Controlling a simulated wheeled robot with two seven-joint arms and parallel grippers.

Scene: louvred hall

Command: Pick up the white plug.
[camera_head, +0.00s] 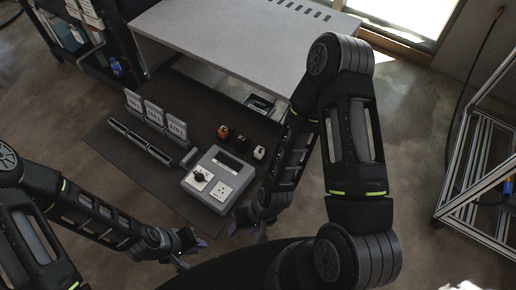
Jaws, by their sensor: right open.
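The white plug (259,153) stands at the right end of a short row of plugs on the dark tabletop, close to my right forearm. It is small in the picture, with a pale body and some dark detail. My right gripper (247,234) is open and empty, in front of the table's near edge and well short of the plug. My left gripper (193,253) is also in front of the near edge, further left; its fingers look apart with nothing between them.
An orange plug (222,131) and a black plug (240,143) stand left of the white one. A grey box with dial and socket (216,180) lies nearer me. Voltage signs (154,112) and a slotted dark bar (140,142) are further left. A raised grey top (240,45) is behind.

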